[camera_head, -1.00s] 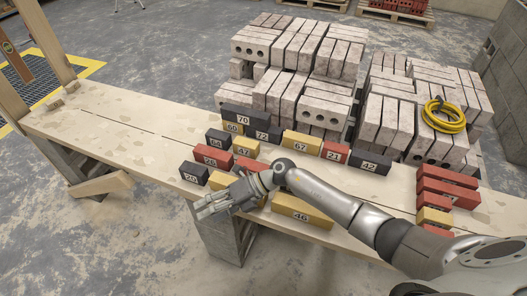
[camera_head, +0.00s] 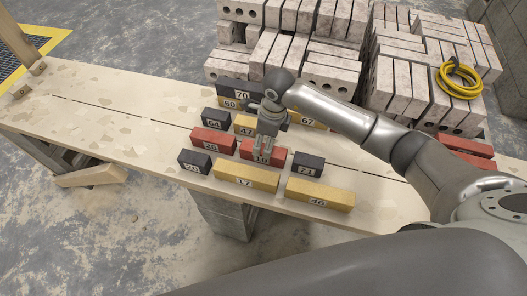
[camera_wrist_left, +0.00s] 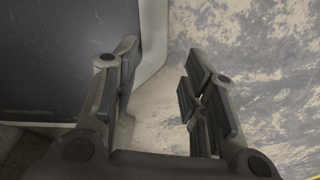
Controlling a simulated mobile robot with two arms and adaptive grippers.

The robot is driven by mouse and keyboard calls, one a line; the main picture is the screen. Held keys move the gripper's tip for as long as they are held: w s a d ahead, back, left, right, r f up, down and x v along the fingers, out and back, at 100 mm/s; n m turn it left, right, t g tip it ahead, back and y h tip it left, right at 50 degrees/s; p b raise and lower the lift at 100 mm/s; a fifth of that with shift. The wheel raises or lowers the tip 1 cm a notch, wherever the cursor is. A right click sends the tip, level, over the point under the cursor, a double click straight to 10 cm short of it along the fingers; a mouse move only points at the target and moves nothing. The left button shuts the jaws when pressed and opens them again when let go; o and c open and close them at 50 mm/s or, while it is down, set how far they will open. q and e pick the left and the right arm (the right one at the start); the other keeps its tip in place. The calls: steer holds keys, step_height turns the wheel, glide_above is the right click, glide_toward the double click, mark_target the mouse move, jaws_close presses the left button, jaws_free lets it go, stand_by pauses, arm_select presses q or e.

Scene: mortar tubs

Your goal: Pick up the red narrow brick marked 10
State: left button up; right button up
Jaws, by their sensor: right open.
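The red brick marked 10 (camera_head: 277,153) lies on the plank table among other numbered bricks, between the red brick 26 and the dark brick 73. My right gripper (camera_head: 263,145) is open and points down over it, covering part of its top. I cannot tell whether the fingers touch the brick. My left gripper (camera_wrist_left: 158,95) is open and empty in the left wrist view, above the stained concrete floor.
Yellow bricks 17 (camera_head: 246,175) and 46 (camera_head: 320,193) lie in front, dark brick 73 (camera_head: 307,165) to the right, and red brick 26 (camera_head: 213,140) to the left. Pale block stacks (camera_head: 330,80) stand behind. The table's left part (camera_head: 100,105) is clear.

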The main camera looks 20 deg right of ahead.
mark_target(263, 149)
steer(key=f, duration=0.5)
steer(key=shift+w+a+p, duration=0.1)
steer(key=shift+a+p, duration=0.25)
steer(key=shift+w+f, duration=0.1)
steer(key=shift+f, duration=0.2)
arm_select(q)
steer(key=shift+w+d+r, duration=0.1)
steer(key=shift+w+r, duration=0.3)
steer(key=shift+w, duration=0.45)
arm_select(e)
steer(key=shift+c, duration=0.3)
arm_select(q)
steer(key=shift+s, duration=0.25)
arm_select(e)
steer(key=shift+r, duration=0.1)
jaws_close()
